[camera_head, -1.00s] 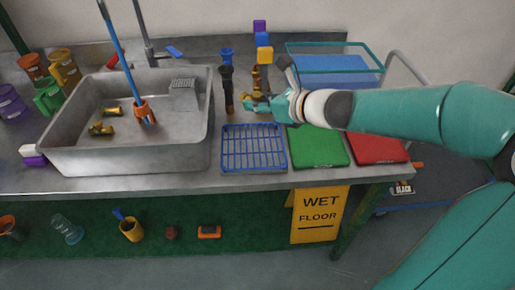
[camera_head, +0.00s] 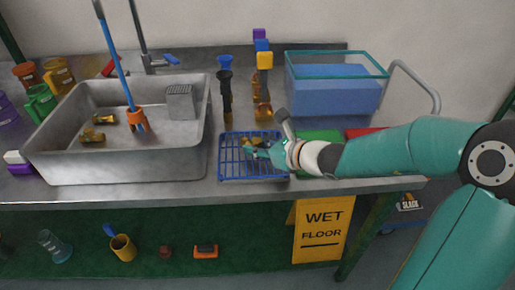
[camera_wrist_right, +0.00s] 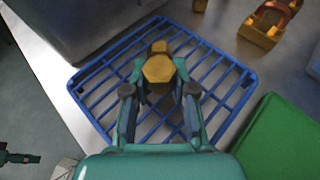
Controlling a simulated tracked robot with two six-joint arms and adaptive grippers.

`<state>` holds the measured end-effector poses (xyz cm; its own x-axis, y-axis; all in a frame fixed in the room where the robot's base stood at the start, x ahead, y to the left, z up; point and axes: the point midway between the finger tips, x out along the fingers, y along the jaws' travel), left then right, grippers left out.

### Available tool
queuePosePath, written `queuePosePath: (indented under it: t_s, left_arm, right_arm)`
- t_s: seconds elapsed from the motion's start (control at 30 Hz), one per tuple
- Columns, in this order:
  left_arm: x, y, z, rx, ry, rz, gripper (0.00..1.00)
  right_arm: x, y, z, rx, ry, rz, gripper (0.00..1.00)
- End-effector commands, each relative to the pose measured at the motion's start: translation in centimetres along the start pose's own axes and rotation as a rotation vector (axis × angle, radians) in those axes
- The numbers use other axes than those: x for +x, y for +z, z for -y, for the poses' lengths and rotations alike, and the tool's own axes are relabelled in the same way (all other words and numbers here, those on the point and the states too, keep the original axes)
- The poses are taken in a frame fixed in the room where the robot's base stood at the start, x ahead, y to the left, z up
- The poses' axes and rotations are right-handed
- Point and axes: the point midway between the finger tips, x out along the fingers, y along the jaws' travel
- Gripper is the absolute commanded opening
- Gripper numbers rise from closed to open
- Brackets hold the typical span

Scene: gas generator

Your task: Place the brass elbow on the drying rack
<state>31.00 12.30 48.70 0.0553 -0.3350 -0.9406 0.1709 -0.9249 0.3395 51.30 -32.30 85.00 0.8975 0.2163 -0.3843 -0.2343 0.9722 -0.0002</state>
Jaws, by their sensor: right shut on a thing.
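The brass elbow (camera_wrist_right: 158,68) is between the fingertips of my right gripper (camera_wrist_right: 156,85), which is shut on it. In the head view the elbow (camera_head: 251,141) and my right gripper (camera_head: 262,149) are over the blue wire drying rack (camera_head: 232,176). The rack (camera_wrist_right: 99,72) lies beneath them in the right wrist view. I cannot tell whether the elbow touches the wires. Two other brass fittings (camera_head: 92,136) lie in the grey sink. A small dark jawed shape (camera_wrist_right: 18,157) at the wrist view's lower left may be my left gripper; its jaws are unclear.
The sink (camera_head: 190,150) stands left of the rack. A green board (camera_wrist_right: 285,135) lies right of it, with a red one (camera_head: 362,131) beyond. Behind are a dark nozzle (camera_head: 226,90), a brass stack (camera_head: 263,108) and a blue-filled glass tank (camera_head: 335,95).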

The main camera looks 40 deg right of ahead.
Motion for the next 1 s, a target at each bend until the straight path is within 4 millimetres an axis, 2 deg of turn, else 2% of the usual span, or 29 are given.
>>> queuePosePath:
  t_s: [0.17, 0.2, 0.33, 0.73, 0.87, 1.0]
  left_arm:
    - [0.2, 0.0, 0.1, 0.0, 0.0, 0.0, 0.5]
    - [0.1, 0.0, 0.0, 0.0, 0.0, 0.0, 0.5]
    - [0.1, 0.0, 0.0, 0.0, 0.0, 0.0, 0.5]
    - [-0.2, 0.0, -0.1, 0.0, 0.0, 0.0, 0.5]
    - [-0.6, 0.0, -0.2, 0.0, 0.0, 0.0, 0.5]
    - [-1.3, 0.0, -0.5, 0.0, 0.0, 0.0, 0.5]
  right_arm:
    - [0.0, -0.1, 0.0, 0.0, 0.0, 0.001, 0.0]
    - [0.0, -0.1, 0.0, 0.0, -0.001, 0.0, 0.3]
    - [0.0, 0.0, 0.0, 0.0, -0.001, 0.0, 0.5]
    - [-0.5, 0.1, 0.1, 0.001, -0.003, 0.0, 0.5]
    - [-2.0, 0.3, 0.2, 0.001, -0.006, 0.002, 0.5]
    - [-4.7, 0.3, 0.3, 0.0, -0.008, 0.001, 0.5]
